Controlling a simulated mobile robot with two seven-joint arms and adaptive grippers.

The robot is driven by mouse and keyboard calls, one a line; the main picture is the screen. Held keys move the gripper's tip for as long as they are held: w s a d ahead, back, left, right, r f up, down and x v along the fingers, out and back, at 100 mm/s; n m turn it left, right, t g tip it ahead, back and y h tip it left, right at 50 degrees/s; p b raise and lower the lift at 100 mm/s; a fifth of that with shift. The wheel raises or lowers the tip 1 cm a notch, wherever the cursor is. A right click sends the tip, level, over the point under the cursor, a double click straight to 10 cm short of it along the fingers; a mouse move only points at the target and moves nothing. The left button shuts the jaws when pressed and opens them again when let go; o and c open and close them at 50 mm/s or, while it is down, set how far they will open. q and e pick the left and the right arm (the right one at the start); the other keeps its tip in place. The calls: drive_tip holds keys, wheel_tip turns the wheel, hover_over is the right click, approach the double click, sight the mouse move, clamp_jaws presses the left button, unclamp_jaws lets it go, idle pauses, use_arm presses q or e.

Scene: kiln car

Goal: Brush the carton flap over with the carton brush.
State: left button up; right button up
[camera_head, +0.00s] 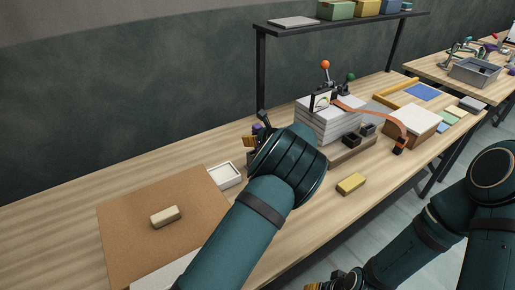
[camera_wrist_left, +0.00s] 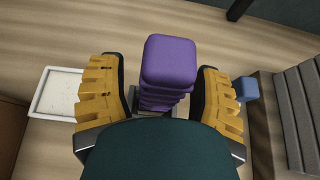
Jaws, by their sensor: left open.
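A purple ridged upright piece with a rounded top (camera_wrist_left: 170,62) stands between the two fingers of my left gripper (camera_wrist_left: 160,75). The fingers are open, with a gap on each side of it. I cannot tell for certain whether it is the carton brush's handle. In the head view my left gripper (camera_head: 256,133) is mostly hidden behind its own arm. A brown box with a pale top (camera_head: 412,122), possibly the carton, stands on the bench at the right; I cannot make out its flap clearly. My right gripper (camera_head: 346,281) is low at the bottom edge, only partly in view.
A white tray (camera_head: 226,176) lies left of my left gripper. A brown mat (camera_head: 120,225) bears a cream block (camera_head: 165,216). A yellow block (camera_head: 351,184) lies near the front edge. A grey stack (camera_head: 325,126) with an orange strap (camera_head: 381,112) stands between gripper and box. A shelf (camera_head: 355,20) is above.

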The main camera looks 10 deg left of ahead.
sight(257, 125)
idle(0.8)
use_arm(q)
clamp_jaws()
drive_tip(key=shift+r+p, duration=0.15)
drive_tip(key=shift+p, duration=0.2)
drive_tip(key=shift+r+p, duration=0.7)
drive_tip(key=shift+r, duration=0.2)
drive_tip(key=shift+r+p, duration=1.9)
drive_tip(key=shift+r, duration=0.7)
